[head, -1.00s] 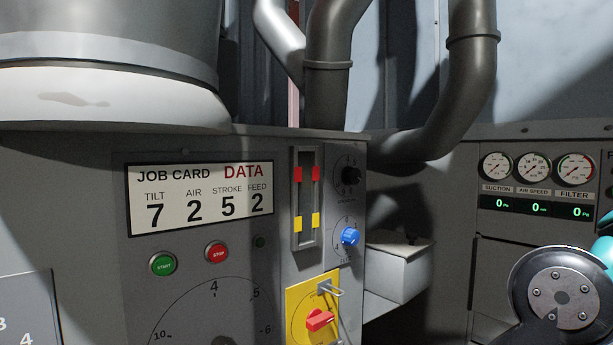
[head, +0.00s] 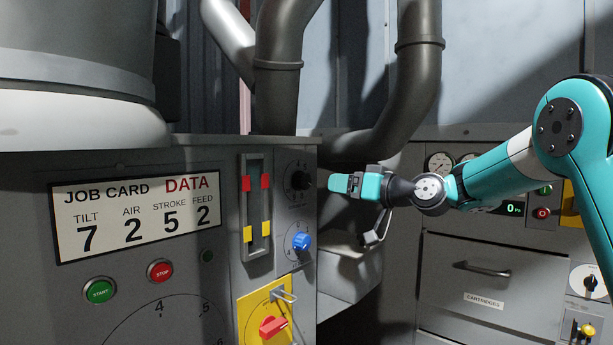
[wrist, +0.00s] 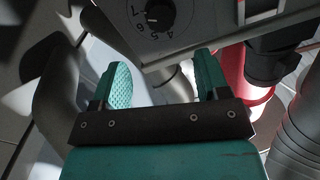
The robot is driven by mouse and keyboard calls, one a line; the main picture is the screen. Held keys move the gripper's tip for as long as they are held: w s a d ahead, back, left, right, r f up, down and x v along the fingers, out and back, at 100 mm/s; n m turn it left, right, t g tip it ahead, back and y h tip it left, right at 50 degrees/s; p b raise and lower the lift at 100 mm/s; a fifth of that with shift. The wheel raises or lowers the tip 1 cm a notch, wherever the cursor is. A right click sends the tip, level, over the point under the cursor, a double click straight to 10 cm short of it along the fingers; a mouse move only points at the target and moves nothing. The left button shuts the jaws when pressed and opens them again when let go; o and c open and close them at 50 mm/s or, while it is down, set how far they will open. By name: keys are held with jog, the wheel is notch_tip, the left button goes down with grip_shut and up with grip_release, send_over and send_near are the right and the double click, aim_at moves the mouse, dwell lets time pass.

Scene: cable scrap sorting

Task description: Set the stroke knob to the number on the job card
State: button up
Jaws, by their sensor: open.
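The job card (head: 130,213) on the grey panel reads tilt 7, air 2, stroke 5, feed 2. A black knob (head: 298,180) with a ring of numbers sits on the panel's right part; it also shows at the top of the wrist view (wrist: 158,14), with 4, 5, 6 and 7 around it. A blue knob (head: 301,242) sits below it. Their small labels are unreadable, so I cannot tell which is stroke. My gripper (head: 334,182) is just right of the black knob, apart from it. In the wrist view its fingers (wrist: 163,78) are open with nothing between.
A slider frame (head: 256,205) with red and yellow tabs is left of the knobs. A red switch (head: 272,327) on a yellow plate (head: 250,310) is below. A grey ledge (head: 350,272) juts out right of the panel. Dark pipes (head: 415,90) rise behind my arm.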

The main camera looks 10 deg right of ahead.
aim_at(307, 183)
jog(key=p+x, duration=0.4)
jog(key=x, duration=0.6)
jog(key=shift+w+a+r, duration=0.1)
jog(key=shift+a, duration=0.05)
jog(key=shift+w+a, duration=0.35)
jog(key=shift+w, duration=0.2)
jog(key=c, duration=0.9)
jog(key=shift+c, duration=0.2)
jog(key=shift+f+b, duration=0.25)
jog(key=shift+b, duration=0.1)
